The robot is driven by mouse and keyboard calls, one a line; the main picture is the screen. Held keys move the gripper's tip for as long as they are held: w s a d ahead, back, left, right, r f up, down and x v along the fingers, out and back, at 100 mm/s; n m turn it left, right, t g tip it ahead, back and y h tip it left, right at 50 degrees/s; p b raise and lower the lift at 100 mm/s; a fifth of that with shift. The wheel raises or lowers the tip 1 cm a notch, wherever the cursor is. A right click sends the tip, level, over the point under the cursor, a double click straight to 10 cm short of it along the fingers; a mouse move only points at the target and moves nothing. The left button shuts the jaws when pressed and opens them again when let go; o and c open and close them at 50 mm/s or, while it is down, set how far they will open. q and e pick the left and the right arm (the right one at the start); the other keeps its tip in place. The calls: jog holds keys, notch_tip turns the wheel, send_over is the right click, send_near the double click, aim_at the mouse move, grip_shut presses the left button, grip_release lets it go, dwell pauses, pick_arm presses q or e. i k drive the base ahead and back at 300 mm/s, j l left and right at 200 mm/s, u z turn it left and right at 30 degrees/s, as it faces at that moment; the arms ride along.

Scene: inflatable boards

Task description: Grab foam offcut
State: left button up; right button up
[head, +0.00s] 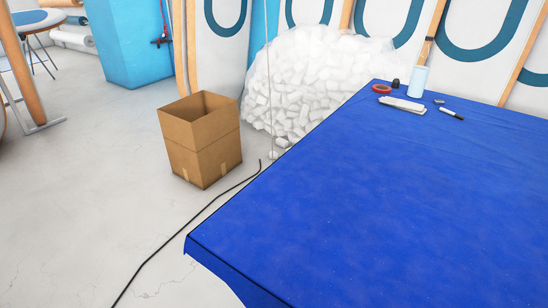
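A big heap of white foam-like chunks (300,85) stands on the floor behind the table, seemingly inside a clear bag. Neither of my grippers shows in the head view.
An open, seemingly empty cardboard box (203,155) stands left of the table. A black cable (185,230) crosses the floor. A red tape roll (382,89), a pale cylinder (418,82) and a marker (452,115) lie around the white piece. Most of the tabletop is clear.

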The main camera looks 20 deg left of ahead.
aim_at(276, 155)
jog(key=u, duration=0.3)
jog(key=i+j+u, duration=0.1)
jog(key=j+u, duration=0.15)
jog(key=j, duration=0.2)
jog(key=i+j+u, duration=0.2)
jog(key=j, duration=0.2)
jog(key=i+j+u, duration=0.25)
jog(key=j, duration=0.15)
jog(key=i+j+u, duration=0.1)
jog(key=j+u, duration=0.15)
jog(key=i+j+u, duration=0.2)
jog(key=i+j, duration=0.2)
jog(key=i+j+u, duration=0.25)
jog(key=i, duration=0.2)
jog(key=i+z, duration=0.2)
jog(key=z, duration=0.15)
jog(key=i+z, duration=0.35)
jog(key=i+j+z, duration=0.1)
jog(key=z, duration=0.25)
jog(key=i+l+z, duration=0.1)
jog(key=i+z, duration=0.9)
jog(key=i+l, duration=0.1)
jog(key=i, duration=0.5)
jog(key=i+l+u, duration=0.1)
jog(key=i, duration=0.5)
jog(key=i+l, duration=0.1)
jog(key=i, duration=0.5)
jog(key=i+u, duration=0.05)
